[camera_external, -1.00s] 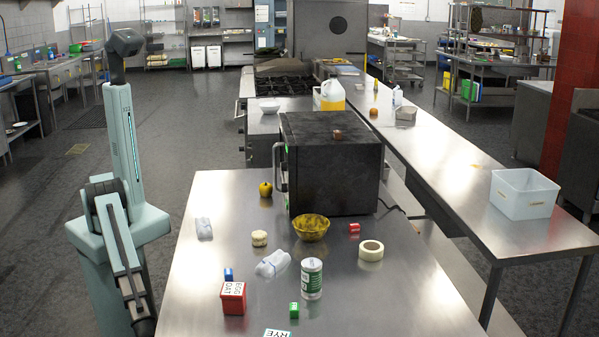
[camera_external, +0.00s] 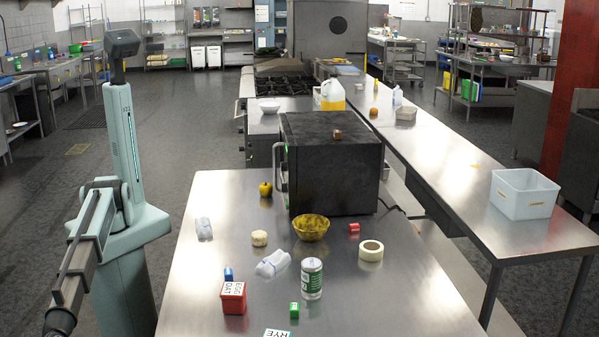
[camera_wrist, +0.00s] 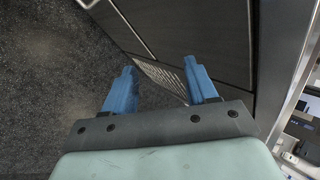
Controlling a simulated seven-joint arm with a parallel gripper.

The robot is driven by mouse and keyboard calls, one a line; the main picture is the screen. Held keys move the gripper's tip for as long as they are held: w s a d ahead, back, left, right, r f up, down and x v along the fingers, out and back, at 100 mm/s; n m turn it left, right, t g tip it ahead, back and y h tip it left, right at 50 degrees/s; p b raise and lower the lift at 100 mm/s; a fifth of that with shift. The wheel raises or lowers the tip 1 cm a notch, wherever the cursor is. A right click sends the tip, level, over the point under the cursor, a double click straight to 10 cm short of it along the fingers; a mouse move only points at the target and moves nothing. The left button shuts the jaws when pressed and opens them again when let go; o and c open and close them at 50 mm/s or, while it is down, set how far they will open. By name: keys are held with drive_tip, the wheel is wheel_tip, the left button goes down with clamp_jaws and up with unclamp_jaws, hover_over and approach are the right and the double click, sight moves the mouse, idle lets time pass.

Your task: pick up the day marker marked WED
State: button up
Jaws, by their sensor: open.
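No lettering reading WED can be made out. Small blocks that could be day markers are a blue one (camera_external: 228,274), a green one (camera_external: 294,310) and a red one (camera_external: 354,228) on the steel table (camera_external: 390,300); their labels are too small to read. My gripper (camera_wrist: 160,66) shows in the wrist view with its two blue fingers apart and nothing between them. It is over the floor beside dark panelling, away from the blocks. In the external view my arm hangs left of the table and the gripper is not visible.
A red EGG OAT box (camera_external: 233,298), green-and-white can (camera_external: 312,279), RYE box (camera_external: 277,333), crumpled white item (camera_external: 272,263), yellow bowl (camera_external: 311,228) and tape roll (camera_external: 371,250) stand around the blocks. A black oven (camera_external: 332,165) stands behind. The table's right front is clear.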

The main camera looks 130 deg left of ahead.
drive_tip(key=w+a+r+n+t, duration=0.1)
drive_tip(key=w+r, duration=0.4)
drive_tip(key=r, duration=0.4)
drive_tip(key=w+a+r+n+t, duration=0.1)
drive_tip(key=w+r, duration=0.3)
drive_tip(key=r, duration=0.4)
drive_tip(key=w+a+r+n+y, duration=0.1)
drive_tip(key=w+a+r+n, duration=0.15)
drive_tip(key=a, duration=0.55)
drive_tip(key=w+a+r+n+g, duration=0.1)
drive_tip(key=w+a, duration=0.3)
drive_tip(key=a, duration=0.4)
drive_tip(key=w+a+r+n+y, duration=0.1)
drive_tip(key=w+a+r+n, duration=0.15)
drive_tip(key=a, duration=0.45)
drive_tip(key=r+n+g+h, duration=0.2)
drive_tip(key=n+g, duration=0.3)
drive_tip(key=n, duration=1.1)
hover_over(354, 224)
drive_tip(key=s+d, duration=0.4)
drive_tip(key=d, duration=0.1)
drive_tip(key=x, duration=1.4)
drive_tip(key=shift+w+r, duration=0.15)
drive_tip(key=shift+w, duration=0.05)
